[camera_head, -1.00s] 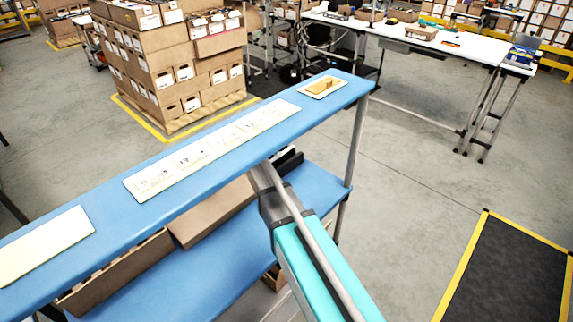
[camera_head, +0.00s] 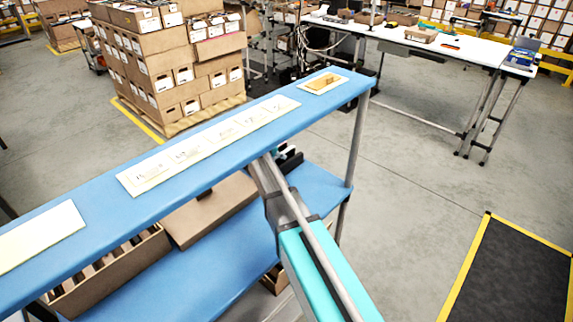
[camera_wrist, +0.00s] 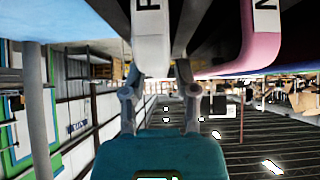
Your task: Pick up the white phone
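In the wrist view, a white slab with a dark letter, likely the white phone (camera_wrist: 151,42), extends from the top edge down to the fingers of my gripper (camera_wrist: 158,76). The fingers stand at either side of its near end. I cannot tell whether both touch it or how firmly they close. A pink slab (camera_wrist: 262,38) with a letter is to its right, apart from it. In the head view my arm reaches under the upper blue shelf, which hides the gripper and the phone.
The upper blue shelf (camera_head: 95,223) carries labelled strips. On the lower blue shelf (camera_head: 232,262) are a brown carton with dividers (camera_head: 108,272) and a flat brown carton (camera_head: 205,210). A white table (camera_head: 470,48) and stacked boxes (camera_head: 165,70) stand farther back. Floor at right is open.

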